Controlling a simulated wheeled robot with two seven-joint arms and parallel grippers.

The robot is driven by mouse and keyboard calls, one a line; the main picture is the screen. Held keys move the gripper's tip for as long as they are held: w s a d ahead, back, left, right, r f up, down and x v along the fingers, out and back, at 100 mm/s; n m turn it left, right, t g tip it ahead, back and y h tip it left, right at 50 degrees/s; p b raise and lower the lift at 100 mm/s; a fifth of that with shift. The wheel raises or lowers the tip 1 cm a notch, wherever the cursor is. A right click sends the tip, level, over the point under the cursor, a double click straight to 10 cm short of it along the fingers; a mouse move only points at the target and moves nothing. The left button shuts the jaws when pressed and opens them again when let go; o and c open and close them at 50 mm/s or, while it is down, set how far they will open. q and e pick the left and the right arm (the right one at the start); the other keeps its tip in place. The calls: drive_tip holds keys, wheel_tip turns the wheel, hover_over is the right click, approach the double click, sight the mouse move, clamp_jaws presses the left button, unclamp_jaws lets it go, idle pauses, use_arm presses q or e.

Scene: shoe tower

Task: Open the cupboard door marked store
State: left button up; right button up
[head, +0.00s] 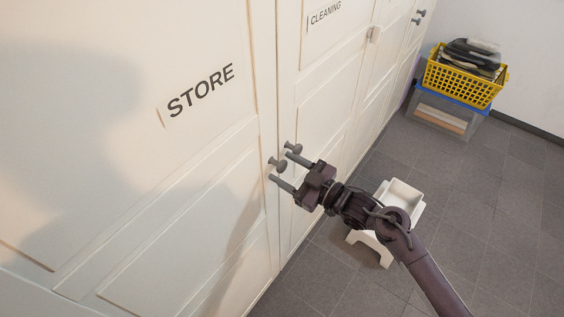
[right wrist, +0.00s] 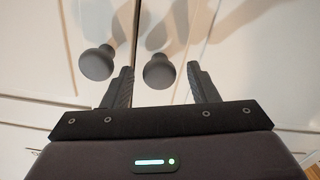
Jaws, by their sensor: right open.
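The cupboard door marked STORE (head: 205,150) fills the left of the head view and is closed. Its round grey knob (head: 278,164) sits near its right edge. My right gripper (head: 281,166) is open in front of the doors, with its fingertips on either side of that knob in the picture. In the right wrist view, one knob (right wrist: 158,70) shows between the open fingers, apparently the store knob. Contact cannot be told. My left gripper is not in view.
The neighbouring CLEANING door (head: 318,70) is closed; its knob (head: 293,147) is close beside the store knob. A white step stool (head: 403,193) stands on the floor beyond my right arm. A yellow basket (head: 462,83) sits on a clear box (head: 440,113) at the back right. Grey floor lies open at right.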

drive_tip(key=shift+x, duration=0.9)
drive_tip(key=shift+d, duration=0.1)
clamp_jaws()
